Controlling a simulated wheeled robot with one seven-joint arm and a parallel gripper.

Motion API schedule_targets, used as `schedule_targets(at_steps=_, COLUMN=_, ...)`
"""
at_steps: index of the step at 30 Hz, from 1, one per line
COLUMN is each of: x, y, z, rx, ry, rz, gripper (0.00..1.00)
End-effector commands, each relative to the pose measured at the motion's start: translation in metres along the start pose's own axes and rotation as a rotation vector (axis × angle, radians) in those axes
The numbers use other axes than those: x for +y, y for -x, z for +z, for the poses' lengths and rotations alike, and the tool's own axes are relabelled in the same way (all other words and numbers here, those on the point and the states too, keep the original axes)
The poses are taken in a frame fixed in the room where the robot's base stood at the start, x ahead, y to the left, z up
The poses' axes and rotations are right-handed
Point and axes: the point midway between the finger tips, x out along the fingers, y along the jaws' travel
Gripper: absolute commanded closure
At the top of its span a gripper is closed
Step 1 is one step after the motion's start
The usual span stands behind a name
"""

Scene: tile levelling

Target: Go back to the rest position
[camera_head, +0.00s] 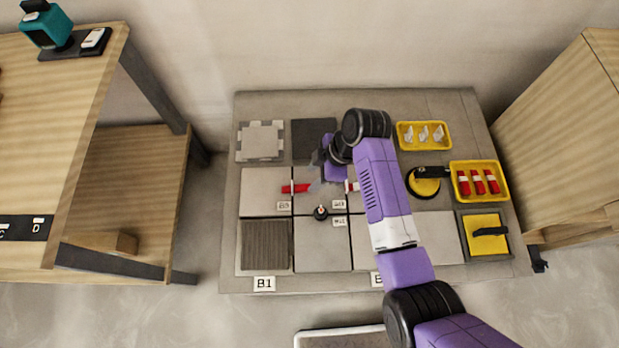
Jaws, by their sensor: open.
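My arm reaches over the grey tile board (230,270) from the lower right. My gripper (318,174) is over the middle-left tiles, close to a red piece (296,188) lying near the seam. It is small and partly hidden by my arm, and its jaws look open. A small dark round piece with a light tip (321,212) stands at the tile corners just below it. My arm hides part of the board right of the gripper.
A yellow tray with white pieces (424,147), a yellow tray with red pieces (502,194), a round yellow tool (423,192) and a yellow float (487,247) lie at right.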

Motion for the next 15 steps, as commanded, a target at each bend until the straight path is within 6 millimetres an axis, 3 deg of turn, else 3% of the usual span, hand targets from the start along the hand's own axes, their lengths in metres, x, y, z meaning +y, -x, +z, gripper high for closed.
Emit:
schedule_targets(at_steps=5, x=0.0001, y=0.0152, z=-0.0002, rx=0.001, ry=0.0, rz=0.001, gripper=0.56)
schedule_targets(at_steps=15, x=0.0018, y=0.0163, z=-0.0004, rx=0.002, ry=-0.033, rz=0.008, gripper=0.56)
